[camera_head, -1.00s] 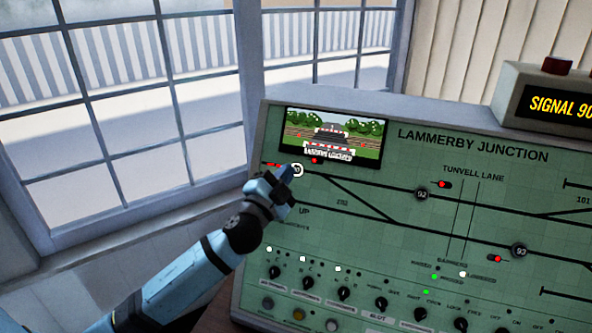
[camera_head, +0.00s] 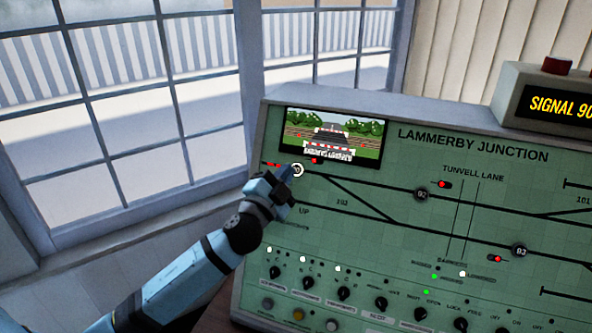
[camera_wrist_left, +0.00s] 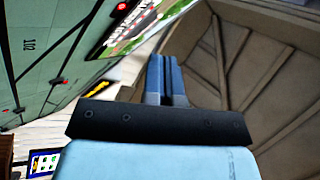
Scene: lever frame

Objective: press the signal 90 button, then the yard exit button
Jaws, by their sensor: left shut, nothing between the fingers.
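A round button with a white lit ring (camera_head: 298,170) sits at the left end of the upper track line on the green panel (camera_head: 400,220). Its number cannot be read, so I cannot tell that it is signal 90. My left gripper (camera_head: 286,174) is at its left edge, fingertips close to it; contact cannot be told. In the left wrist view the fingers (camera_wrist_left: 167,80) are shut together and empty. Dark round buttons marked 92 (camera_head: 422,194) and 93 (camera_head: 519,250) are further right. No label reading yard exit is visible. My right gripper is not in view.
A picture screen (camera_head: 331,135) is just above the ringed button. A box with a yellow "SIGNAL 90" display (camera_head: 560,106) and a red top button (camera_head: 557,66) stands at upper right. Several black knobs (camera_head: 343,293) line the panel's lower part. A barred window is at left.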

